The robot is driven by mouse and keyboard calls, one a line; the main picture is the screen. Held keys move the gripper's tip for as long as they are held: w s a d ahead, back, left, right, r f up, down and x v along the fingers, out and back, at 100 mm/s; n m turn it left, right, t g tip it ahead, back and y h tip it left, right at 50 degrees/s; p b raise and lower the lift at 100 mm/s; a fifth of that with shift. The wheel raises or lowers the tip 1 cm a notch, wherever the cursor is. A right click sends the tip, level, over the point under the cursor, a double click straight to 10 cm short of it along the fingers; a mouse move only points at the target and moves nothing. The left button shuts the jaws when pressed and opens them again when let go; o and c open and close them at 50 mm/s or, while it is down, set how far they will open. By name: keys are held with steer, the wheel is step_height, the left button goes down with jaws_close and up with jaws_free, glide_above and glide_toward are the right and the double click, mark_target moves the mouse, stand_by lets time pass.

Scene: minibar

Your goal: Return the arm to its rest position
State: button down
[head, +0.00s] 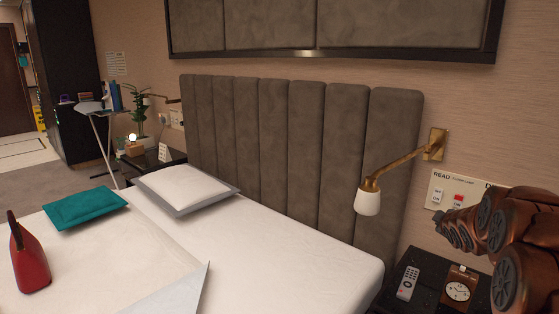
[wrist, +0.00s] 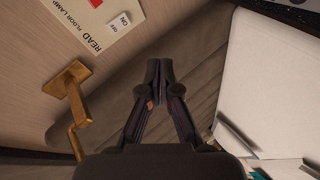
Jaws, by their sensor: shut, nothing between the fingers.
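My gripper (wrist: 160,75) shows in the wrist view with its dark fingers together and nothing between them. It is in the air in front of the grey padded headboard (wrist: 205,85), near the wall. In the head view my copper-coloured arm is at the right edge, above the nightstand, and close to the switch panel. The gripper's fingertips cannot be made out clearly there.
A brass wall lamp (head: 368,200) and a switch panel (head: 455,193) are beside my arm. A black nightstand (head: 432,268) below holds a remote (head: 408,283) and a clock (head: 459,290). The white bed (head: 270,245) bears a pillow (head: 185,187), a teal cushion (head: 85,208) and a red bag (head: 30,262).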

steer(key=s+a+f+m+g+y, duration=0.1)
steer(key=s+a+f+m+g, duration=0.3)
steer(key=s+a, duration=0.95)
steer(key=s+a+m+g+y, duration=0.2)
steer(key=s+a+g, duration=0.4)
steer(key=s, duration=1.5)
steer(key=s+a+f+m+g+y, duration=0.1)
steer(key=s+a+f+m+g, duration=0.25)
steer(key=s+a, duration=1)
steer(key=s+d+r+p, duration=0.1)
steer(key=r+p, duration=0.7)
steer(key=r, duration=0.2)
steer(key=s+d+r+p, duration=0.2)
steer(key=r+p, duration=0.7)
steer(key=shift+d+r+n, duration=0.15)
steer(key=shift+r+n, duration=0.2)
steer(key=shift+r, duration=0.05)
